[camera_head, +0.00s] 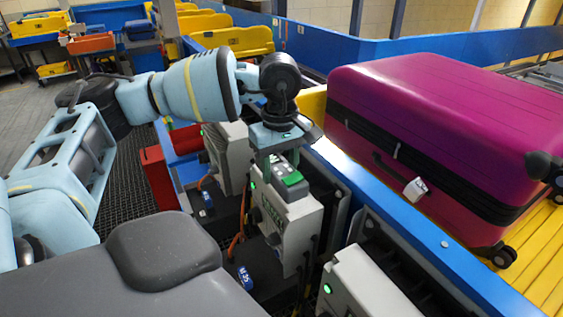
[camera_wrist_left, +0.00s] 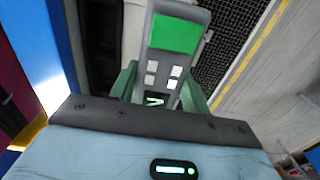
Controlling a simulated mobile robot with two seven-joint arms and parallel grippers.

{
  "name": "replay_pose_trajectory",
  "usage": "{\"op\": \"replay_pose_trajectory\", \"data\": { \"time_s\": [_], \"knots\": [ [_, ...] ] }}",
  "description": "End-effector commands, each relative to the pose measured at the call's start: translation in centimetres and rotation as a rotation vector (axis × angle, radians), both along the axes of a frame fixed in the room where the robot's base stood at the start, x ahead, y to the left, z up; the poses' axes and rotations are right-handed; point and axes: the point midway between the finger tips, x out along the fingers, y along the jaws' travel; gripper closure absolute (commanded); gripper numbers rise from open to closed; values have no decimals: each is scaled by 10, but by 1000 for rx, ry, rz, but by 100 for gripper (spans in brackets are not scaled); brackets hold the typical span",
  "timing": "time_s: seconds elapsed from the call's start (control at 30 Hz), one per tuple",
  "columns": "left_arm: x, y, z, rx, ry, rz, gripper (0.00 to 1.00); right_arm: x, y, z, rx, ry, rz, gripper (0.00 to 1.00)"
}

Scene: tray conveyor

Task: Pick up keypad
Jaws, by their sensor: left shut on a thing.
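The keypad (camera_head: 292,179) is a small grey device with a green screen, at the top of a grey control box (camera_head: 290,222) in the head view. In the left wrist view the keypad (camera_wrist_left: 163,60) shows its green screen and several pale buttons. My left gripper (camera_head: 277,168) points down over the box and is shut on the keypad. Its green fingers sit on either side of the keypad in the left wrist view (camera_wrist_left: 160,88). I cannot tell whether the keypad touches the box. My right gripper is not in view.
A magenta suitcase (camera_head: 450,120) lies on the yellow conveyor (camera_head: 540,262) to the right, behind a blue rail (camera_head: 400,225). Another grey box (camera_head: 365,287) stands in front, and a red box (camera_head: 158,178) is to the left. Cables hang around the control boxes.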

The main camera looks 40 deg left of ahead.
Motion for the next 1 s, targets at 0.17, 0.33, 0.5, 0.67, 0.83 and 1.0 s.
{"op": "replay_pose_trajectory", "data": {
  "time_s": [0.17,0.33,0.5,0.67,0.83,1.0],
  "knots": [
    [-34,-28,3,0,1,-6,86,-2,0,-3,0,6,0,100],
    [-60,-52,6,0,1,-5,86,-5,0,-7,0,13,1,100],
    [-79,-68,9,0,1,-2,86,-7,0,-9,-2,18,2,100],
    [-88,-76,10,0,0,-1,86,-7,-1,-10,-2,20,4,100],
    [-90,-78,11,0,0,1,86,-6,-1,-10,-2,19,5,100],
    [-88,-81,11,2,0,-55,86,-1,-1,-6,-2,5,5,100]
  ]
}}
